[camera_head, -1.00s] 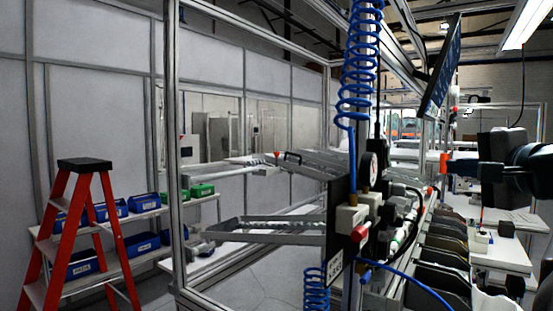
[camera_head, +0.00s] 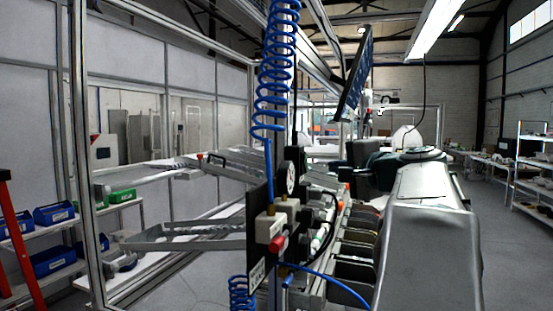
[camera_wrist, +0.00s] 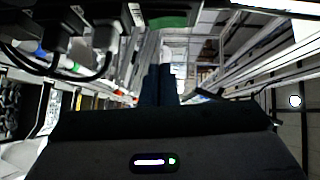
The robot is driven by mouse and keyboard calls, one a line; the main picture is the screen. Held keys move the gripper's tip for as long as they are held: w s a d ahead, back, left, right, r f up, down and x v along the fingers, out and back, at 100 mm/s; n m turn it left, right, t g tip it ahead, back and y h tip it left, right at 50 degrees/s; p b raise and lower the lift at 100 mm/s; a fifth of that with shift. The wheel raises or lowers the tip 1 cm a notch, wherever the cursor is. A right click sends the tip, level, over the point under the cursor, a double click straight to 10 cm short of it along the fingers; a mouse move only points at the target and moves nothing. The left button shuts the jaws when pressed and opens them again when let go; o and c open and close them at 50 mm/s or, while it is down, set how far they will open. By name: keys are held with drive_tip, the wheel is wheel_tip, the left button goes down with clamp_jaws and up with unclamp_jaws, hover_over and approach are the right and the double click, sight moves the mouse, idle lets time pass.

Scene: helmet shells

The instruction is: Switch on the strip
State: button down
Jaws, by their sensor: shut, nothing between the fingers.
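I cannot pick out the strip or its switch for certain in either view. My gripper (camera_wrist: 159,88) shows in the wrist view as two dark blue fingers side by side, shut with nothing between them. It points away from the camera, into the space between the frame rails. In the head view my grey arm fills the right of the middle and hides part of the bench behind it. My fingertips cannot be made out there.
A dark valve panel (camera_head: 260,228) with a red knob (camera_head: 278,243) and gauge stands left of my arm. A coiled blue hose (camera_head: 274,75) hangs above it. Black bins (camera_head: 355,270) line the bench.

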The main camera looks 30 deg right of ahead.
sight(306, 163)
drive_tip(key=w, duration=0.1)
drive_tip(key=w+a, duration=0.1)
drive_tip(key=w+a+p, duration=0.1)
drive_tip(key=shift+w+a+f, duration=0.25)
drive_tip(key=shift+w+f, duration=0.05)
